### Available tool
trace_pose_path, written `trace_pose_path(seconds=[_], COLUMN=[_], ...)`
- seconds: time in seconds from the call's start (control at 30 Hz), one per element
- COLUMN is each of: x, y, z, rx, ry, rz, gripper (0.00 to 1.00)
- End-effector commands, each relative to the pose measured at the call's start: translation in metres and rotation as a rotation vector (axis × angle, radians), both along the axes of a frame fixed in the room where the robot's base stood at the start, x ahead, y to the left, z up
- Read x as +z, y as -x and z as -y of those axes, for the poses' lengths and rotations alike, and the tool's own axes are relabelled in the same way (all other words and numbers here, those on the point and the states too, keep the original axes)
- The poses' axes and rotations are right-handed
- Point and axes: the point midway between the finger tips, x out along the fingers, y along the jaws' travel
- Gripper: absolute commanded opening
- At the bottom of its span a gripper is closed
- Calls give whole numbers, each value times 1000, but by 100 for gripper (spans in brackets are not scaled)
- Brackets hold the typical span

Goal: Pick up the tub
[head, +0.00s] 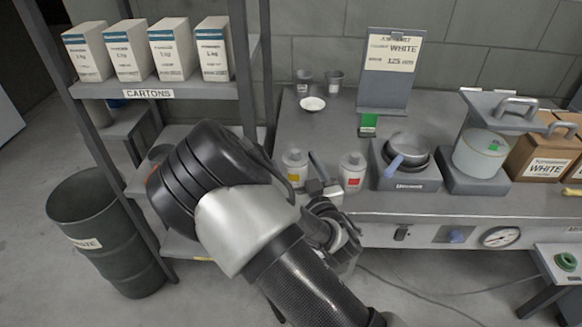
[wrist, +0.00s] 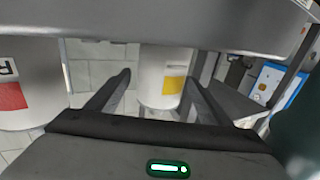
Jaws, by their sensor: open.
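Two white tubs stand on the grey bench: one with a yellow label (head: 294,168) and one with a red label (head: 352,172). My gripper (head: 322,180) is open and low at the front of the bench, near the yellow-labelled tub. In the wrist view my fingers (wrist: 157,80) are spread, with the yellow-labelled tub (wrist: 160,68) in the gap, seemingly just beyond the tips. The red-labelled tub (wrist: 28,95) is outside the fingers at the left. I cannot tell whether a finger touches either tub.
A pan (head: 403,158) sits on a grey stand right of the tubs. A round grey container (head: 480,155) stands under a handled plate farther right. A white dish (head: 312,103) and two small cups lie behind. A carton shelf (head: 190,90) and a dark bin (head: 105,240) are left.

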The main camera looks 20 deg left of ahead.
Motion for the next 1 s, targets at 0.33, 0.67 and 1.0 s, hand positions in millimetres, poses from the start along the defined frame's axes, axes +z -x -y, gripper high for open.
trace_pose_path(seconds=[0.33,0.67,1.0], x=[0,1,9], y=[2,1,1], z=[2,2,2], rx=[0,0,0], ry=[0,-1,-3], rz=[0,2,3], gripper=[73,38,38])
